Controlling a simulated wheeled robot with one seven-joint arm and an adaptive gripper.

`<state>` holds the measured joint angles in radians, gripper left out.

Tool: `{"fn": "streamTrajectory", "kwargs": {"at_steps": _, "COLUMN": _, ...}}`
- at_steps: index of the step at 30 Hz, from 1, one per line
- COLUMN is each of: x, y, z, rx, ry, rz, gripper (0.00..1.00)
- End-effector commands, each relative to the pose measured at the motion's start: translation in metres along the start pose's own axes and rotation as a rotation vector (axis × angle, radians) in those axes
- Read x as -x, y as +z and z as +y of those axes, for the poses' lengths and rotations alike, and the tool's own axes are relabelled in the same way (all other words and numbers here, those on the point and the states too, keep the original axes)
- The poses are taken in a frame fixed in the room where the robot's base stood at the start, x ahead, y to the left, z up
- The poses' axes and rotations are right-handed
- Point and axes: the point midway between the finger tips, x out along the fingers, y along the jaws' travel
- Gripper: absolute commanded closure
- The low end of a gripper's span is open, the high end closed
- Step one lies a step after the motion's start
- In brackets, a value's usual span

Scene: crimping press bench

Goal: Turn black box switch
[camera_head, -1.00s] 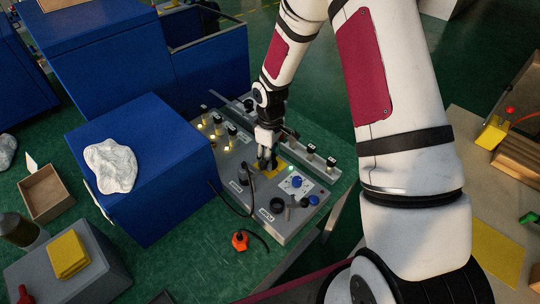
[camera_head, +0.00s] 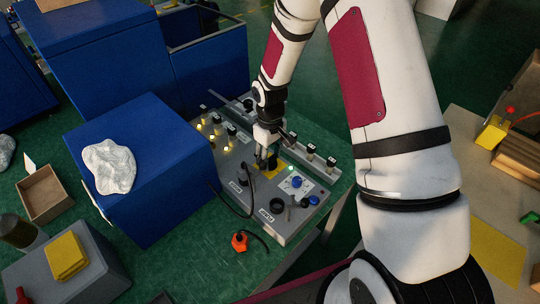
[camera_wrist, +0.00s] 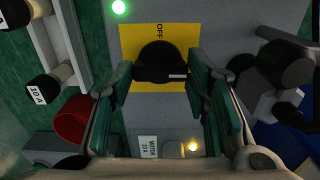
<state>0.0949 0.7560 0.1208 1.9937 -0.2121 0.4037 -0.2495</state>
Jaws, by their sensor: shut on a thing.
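The black switch (camera_wrist: 160,62) is a rotary knob on a yellow plate (camera_wrist: 140,35) marked OFF. A small white mark shows on the right end of its grip bar. In the head view, the yellow plate (camera_head: 268,174) sits mid-panel on the grey control box (camera_head: 285,230), largely hidden by my gripper. My gripper (camera_wrist: 160,84) is shut on the black switch, with one green-padded finger on either side of it. In the head view, my gripper (camera_head: 266,160) points down onto the plate.
A lit green lamp (camera_wrist: 119,7) is by the plate. Black-topped posts (camera_wrist: 47,88) stand to the left, a large dark knob (camera_wrist: 285,62) to the right. A cable runs to an orange part (camera_head: 240,241).

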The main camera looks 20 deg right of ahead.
Motion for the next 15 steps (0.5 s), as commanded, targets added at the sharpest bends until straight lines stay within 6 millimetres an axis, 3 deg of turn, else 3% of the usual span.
{"fn": "streamTrajectory", "kwargs": {"at_steps": 1, "x": 0.0005, "y": -0.0010, "z": 0.0002, "rx": -0.002, "ry": 0.001, "rz": 0.003, "gripper": 0.85}}
{"fn": "streamTrajectory", "kwargs": {"at_steps": 2, "x": 0.0005, "y": -0.0010, "z": 0.0002, "rx": -0.002, "ry": 0.001, "rz": 0.003, "gripper": 0.55}}
{"fn": "streamTrajectory", "kwargs": {"at_steps": 4, "x": 0.0005, "y": -0.0009, "z": 0.0002, "rx": -0.002, "ry": 0.000, "rz": 0.002, "gripper": 0.39}}
{"fn": "streamTrajectory", "kwargs": {"at_steps": 15, "x": 0.0023, "y": -0.0004, "z": 0.0002, "rx": 0.000, "ry": 0.000, "rz": 0.001, "gripper": 0.37}}
